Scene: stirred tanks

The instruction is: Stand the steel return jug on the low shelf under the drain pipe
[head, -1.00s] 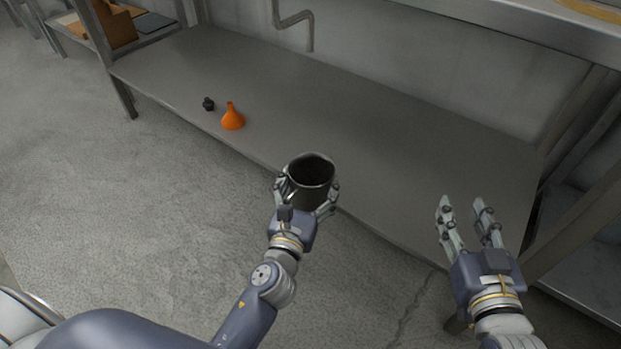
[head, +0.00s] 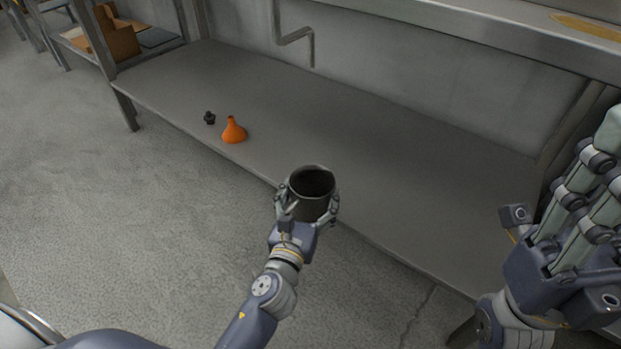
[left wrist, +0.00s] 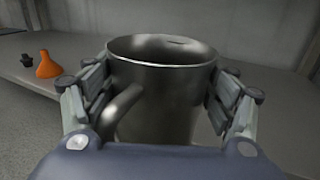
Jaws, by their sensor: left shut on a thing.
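The steel jug (head: 312,190) is upright, with its dark open mouth facing up. My left gripper (head: 308,208) is shut on it, one finger on each side, at the front edge of the low shelf (head: 400,165). In the left wrist view the jug (left wrist: 160,85) fills the middle between the fingers, its handle toward my palm; its base is hidden. The drain pipe (head: 294,38) bends down from the wall at the back of the shelf, beyond the jug. My right gripper (head: 598,185) is at the right edge, close to the camera, with its fingers apart and nothing between them.
An orange funnel (head: 233,131) and a small black object (head: 209,118) stand on the shelf left of the jug. The shelf under the pipe is bare. An upper ledge (head: 480,40) overhangs the back right. A brown box (head: 118,40) sits at the far left.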

